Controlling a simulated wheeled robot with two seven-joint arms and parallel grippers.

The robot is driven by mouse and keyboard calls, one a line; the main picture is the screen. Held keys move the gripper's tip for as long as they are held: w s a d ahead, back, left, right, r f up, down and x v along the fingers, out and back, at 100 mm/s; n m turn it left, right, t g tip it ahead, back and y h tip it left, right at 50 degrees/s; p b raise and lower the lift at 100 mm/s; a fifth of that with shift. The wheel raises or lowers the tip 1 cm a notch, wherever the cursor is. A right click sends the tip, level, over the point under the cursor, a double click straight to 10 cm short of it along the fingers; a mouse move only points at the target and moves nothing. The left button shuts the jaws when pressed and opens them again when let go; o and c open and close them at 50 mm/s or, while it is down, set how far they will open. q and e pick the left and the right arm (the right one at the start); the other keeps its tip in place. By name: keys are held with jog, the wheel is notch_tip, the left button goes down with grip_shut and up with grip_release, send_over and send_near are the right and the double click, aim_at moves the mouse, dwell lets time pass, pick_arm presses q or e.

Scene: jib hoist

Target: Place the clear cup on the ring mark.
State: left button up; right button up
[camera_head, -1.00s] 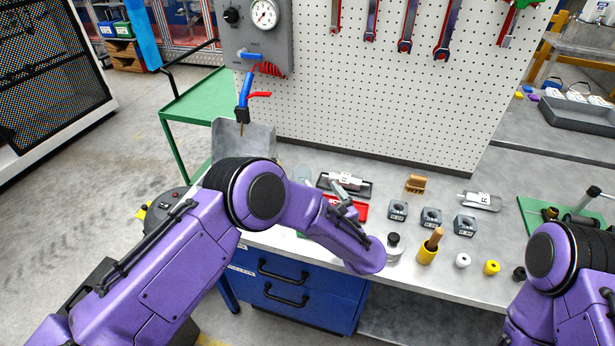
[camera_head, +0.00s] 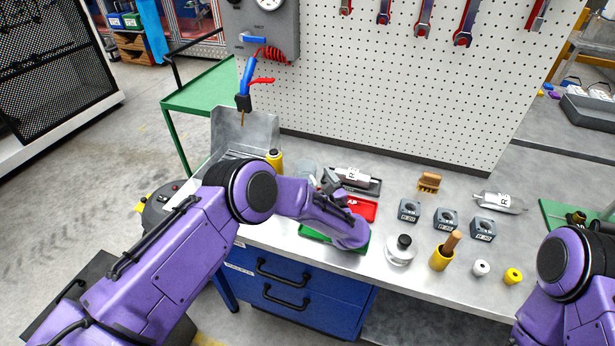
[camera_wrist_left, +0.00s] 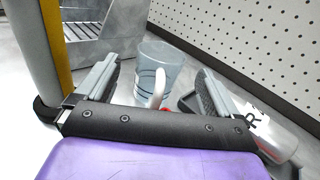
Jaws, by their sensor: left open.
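The clear cup (camera_wrist_left: 161,66) stands upright on the bench in the left wrist view, with a pale curved handle on the side facing me. In the head view the cup (camera_head: 308,168) is a faint see-through shape just left of my left gripper (camera_head: 328,180). In the wrist view my left gripper (camera_wrist_left: 157,72) is open, its two fingers on either side of the cup in the picture, with nothing held. I cannot tell whether they touch it. I cannot make out the ring mark. My right arm shows at lower right, but its gripper is out of view.
A yellow bottle (camera_head: 274,161) and a grey metal bin (camera_head: 246,128) stand left of the cup. A labelled silver cylinder (camera_head: 352,174) lies on a dark tray at right. A red tray (camera_head: 362,208) and a green tray (camera_head: 314,234) are close to my left forearm. The pegboard (camera_head: 400,90) rises behind.

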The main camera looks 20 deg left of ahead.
aim_at(311, 176)
pick_arm(q)
jog(key=x, duration=0.4)
jog(key=shift+w+f+p, duration=0.1)
jog(key=shift+p, duration=0.2)
jog(key=c, duration=1.2)
